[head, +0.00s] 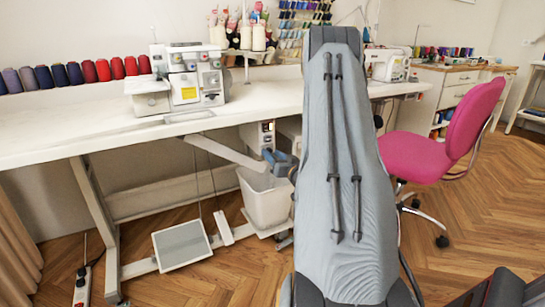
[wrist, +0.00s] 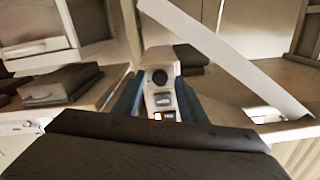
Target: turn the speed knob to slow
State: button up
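The speed knob (wrist: 159,76) is a round black dial near the far end of a pale control box (wrist: 144,94) in the wrist view. The box also shows under the table in the head view (head: 251,134). Below the knob on its face are a grey rocker switch (wrist: 163,100) and a small lit orange and red panel (wrist: 165,117). My gripper (wrist: 159,100) is open, with one blue finger on each side of the box and nothing visibly gripped. In the head view my gripper (head: 280,160) is beside the box, partly hidden by my arm. The knob's setting is too small to read.
A white sewing table (head: 110,135) stands above the box, with a sewing machine (head: 186,78) on it. A slanted white bar (wrist: 225,55) passes close to the box. A pink chair (head: 455,130) stands right.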

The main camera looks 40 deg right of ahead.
jog(key=shift+w+d, duration=0.1)
jog(key=shift+w, duration=0.25)
grip_shut()
jog(key=n+p, duration=0.2)
jog(key=n, duration=0.6)
dwell(0.5)
jog(key=shift+n, duration=0.4)
